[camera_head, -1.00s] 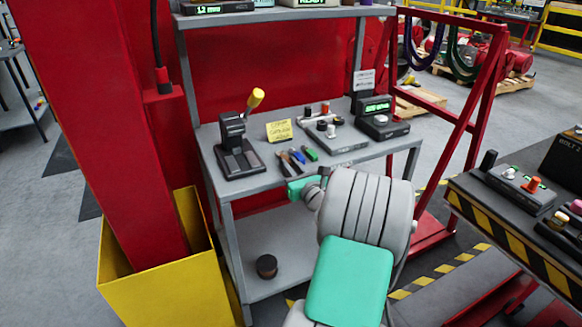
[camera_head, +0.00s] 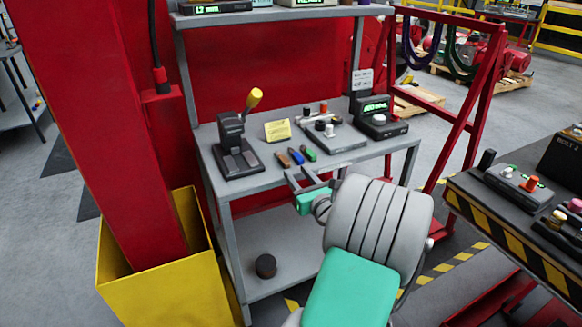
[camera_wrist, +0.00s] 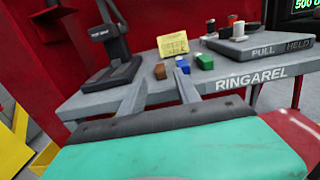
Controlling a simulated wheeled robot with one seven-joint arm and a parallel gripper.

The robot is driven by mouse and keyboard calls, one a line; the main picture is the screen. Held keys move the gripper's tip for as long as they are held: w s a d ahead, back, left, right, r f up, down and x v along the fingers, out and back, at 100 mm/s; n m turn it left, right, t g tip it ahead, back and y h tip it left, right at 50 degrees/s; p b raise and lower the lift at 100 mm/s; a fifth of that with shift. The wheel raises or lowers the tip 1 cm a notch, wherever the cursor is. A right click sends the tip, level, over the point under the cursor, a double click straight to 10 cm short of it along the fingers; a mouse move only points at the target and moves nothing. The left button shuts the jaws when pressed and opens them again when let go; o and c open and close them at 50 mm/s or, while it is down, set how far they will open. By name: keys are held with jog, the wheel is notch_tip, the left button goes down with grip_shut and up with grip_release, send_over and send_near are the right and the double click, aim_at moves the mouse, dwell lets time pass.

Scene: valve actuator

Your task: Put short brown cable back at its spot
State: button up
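A small brown piece (camera_head: 282,160) lies on the grey workbench (camera_head: 240,187), left of a blue and a green piece; it also shows in the wrist view (camera_wrist: 160,71). It may be the short brown cable; its shape is too small to tell. My gripper (camera_head: 311,177) is at the bench's front edge, nearer to me than the brown piece. In the wrist view, its two fingers (camera_wrist: 160,88) are spread with nothing between them. The brown piece lies beyond the fingertips, apart from them.
A black stand with a yellow handle (camera_head: 236,145) and a yellow note (camera_head: 278,130) stand on the bench. A grey tray with knobs (camera_head: 335,138) is behind right. A dark brown round thing (camera_head: 265,266) sits on the lower shelf. Coiled cables (camera_head: 434,40) hang on the red frame.

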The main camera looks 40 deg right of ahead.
jog(key=v, duration=0.6)
jog(key=w+a+f+n+g+y, duration=0.2)
jog(key=a+f+n+g+y, duration=0.1)
jog(key=a+n, duration=0.45)
jog(key=w+a+f+n+g+y, duration=0.2)
jog(key=a+f+n+g, duration=0.1)
jog(key=a+n, duration=0.5)
jog(key=w+a+f+n+g+y, duration=0.2)
jog(key=a+f+n+y, duration=0.1)
jog(key=a+n, duration=0.5)
jog(key=s+a+n+g+h, duration=0.1)
jog(key=s+a+n+g, duration=0.2)
jog(key=s+n, duration=0.3)
jog(key=s+a+r+n+g+h, duration=0.1)
jog(key=s+a+n+g, duration=0.3)
jog(key=n, duration=0.6)
jog(key=s+a+h, duration=0.1)
jog(key=s+a, duration=0.1)
jog(key=s, duration=0.1)
jog(key=shift+s+r, duration=0.2)
jog(key=shift+s, duration=0.05)
